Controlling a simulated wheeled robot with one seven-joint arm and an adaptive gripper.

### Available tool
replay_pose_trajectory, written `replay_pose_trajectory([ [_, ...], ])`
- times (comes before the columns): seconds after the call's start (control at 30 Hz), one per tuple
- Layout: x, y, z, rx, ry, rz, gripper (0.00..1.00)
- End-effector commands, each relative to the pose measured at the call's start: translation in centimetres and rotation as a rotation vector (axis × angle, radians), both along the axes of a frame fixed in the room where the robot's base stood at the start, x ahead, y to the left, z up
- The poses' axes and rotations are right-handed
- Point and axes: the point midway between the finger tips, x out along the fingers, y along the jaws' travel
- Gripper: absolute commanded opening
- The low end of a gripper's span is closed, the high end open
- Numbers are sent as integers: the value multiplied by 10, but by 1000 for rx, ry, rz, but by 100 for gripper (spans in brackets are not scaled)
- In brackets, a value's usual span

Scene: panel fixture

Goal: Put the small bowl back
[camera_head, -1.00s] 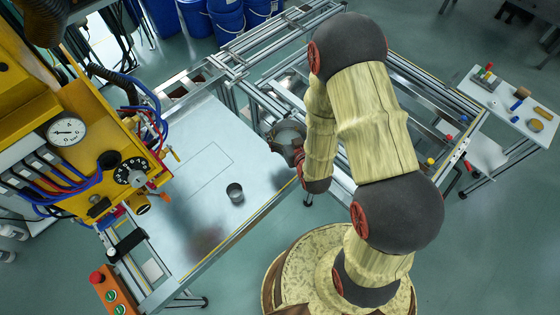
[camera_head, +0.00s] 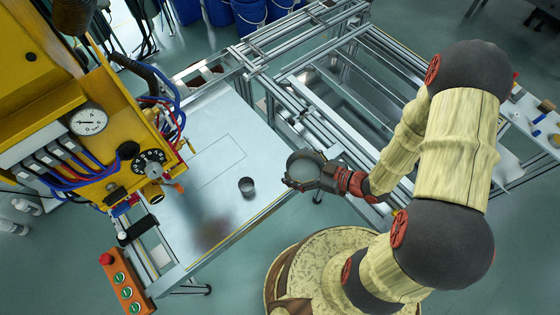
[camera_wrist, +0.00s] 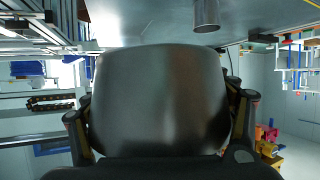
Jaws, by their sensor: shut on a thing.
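The small bowl (camera_head: 304,165) is grey metal and is held at the end of my arm, beside the right edge of the steel table (camera_head: 215,130). My gripper (camera_head: 318,178) is shut on it from its lower right side. In the wrist view the bowl (camera_wrist: 158,100) fills the middle of the picture between the two fingers of my gripper (camera_wrist: 160,125). A small dark cup (camera_head: 246,187) stands on the table, left of the bowl and apart from it. It shows in the wrist view as a grey cylinder (camera_wrist: 206,14). A thin-lined rectangle is marked on the tabletop, up and left of the cup.
The yellow panel (camera_head: 85,125) with a gauge, dial and hoses stands along the table's left side. An aluminium frame (camera_head: 345,90) adjoins at the upper right. An orange button box (camera_head: 126,283) is at the lower left. Most of the tabletop is clear.

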Motion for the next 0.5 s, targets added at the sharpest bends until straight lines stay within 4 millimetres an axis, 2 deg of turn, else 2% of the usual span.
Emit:
replay_pose_trajectory([
  [0.17, 6, 8, -7, -1, -5, 27, 38],
  [0.5, 66, 43, -40, -2, -5, 27, 38],
])
